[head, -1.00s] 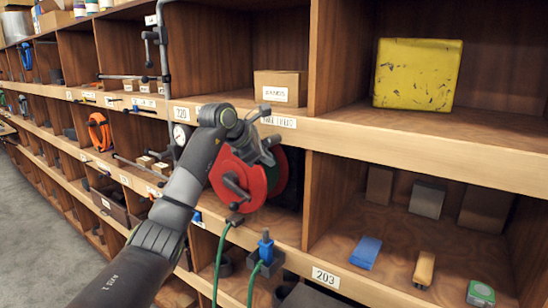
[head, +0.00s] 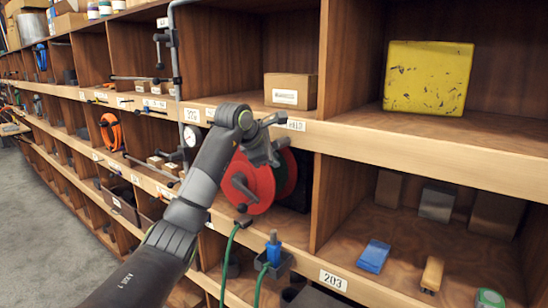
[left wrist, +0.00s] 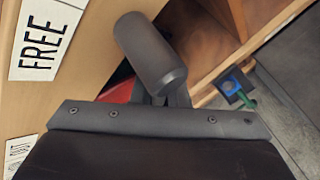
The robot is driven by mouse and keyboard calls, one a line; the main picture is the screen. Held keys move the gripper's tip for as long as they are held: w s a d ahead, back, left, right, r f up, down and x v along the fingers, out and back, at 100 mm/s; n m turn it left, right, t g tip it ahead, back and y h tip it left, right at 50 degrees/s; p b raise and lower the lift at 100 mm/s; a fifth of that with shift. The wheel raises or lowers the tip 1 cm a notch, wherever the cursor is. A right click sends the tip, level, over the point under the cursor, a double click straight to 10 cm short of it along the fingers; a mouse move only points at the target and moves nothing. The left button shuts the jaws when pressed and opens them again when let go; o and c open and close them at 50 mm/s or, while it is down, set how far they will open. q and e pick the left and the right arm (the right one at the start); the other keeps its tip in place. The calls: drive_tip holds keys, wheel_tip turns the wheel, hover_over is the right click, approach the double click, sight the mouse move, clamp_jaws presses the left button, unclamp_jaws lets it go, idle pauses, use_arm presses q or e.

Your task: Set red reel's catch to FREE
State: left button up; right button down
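The red reel (head: 262,190) hangs at the front of a cubby in the middle of the head view, partly covered by my left arm. Its dark crank handle (head: 243,187) faces out. My left gripper (head: 268,150) is at the reel's upper edge, just below the shelf lip. In the left wrist view a dark cylindrical grip (left wrist: 150,52) stands tilted close beyond the gripper's plate. The FREE label (left wrist: 42,38) is to its left, and a sliver of red reel (left wrist: 118,90) shows behind. The fingertips are hidden, so contact is unclear. My right gripper is out of view.
A small cardboard box (head: 291,91) and a yellow box (head: 428,77) sit on the shelf above. A blue plug (head: 273,250) with a green cable is below the reel.

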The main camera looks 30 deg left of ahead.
use_arm(q)
drive_tip(key=o, duration=0.4)
drive_tip(key=shift+s+a+f, duration=0.15)
drive_tip(key=shift+a+f, duration=0.05)
drive_tip(key=shift+a, duration=0.05)
drive_tip(key=shift+c, duration=0.2)
drive_tip(key=shift+a, duration=0.35)
drive_tip(key=shift+d+r, duration=0.1)
drive_tip(key=shift+r, duration=0.1)
drive_tip(key=b+v, duration=0.5)
drive_tip(key=v, duration=1.2)
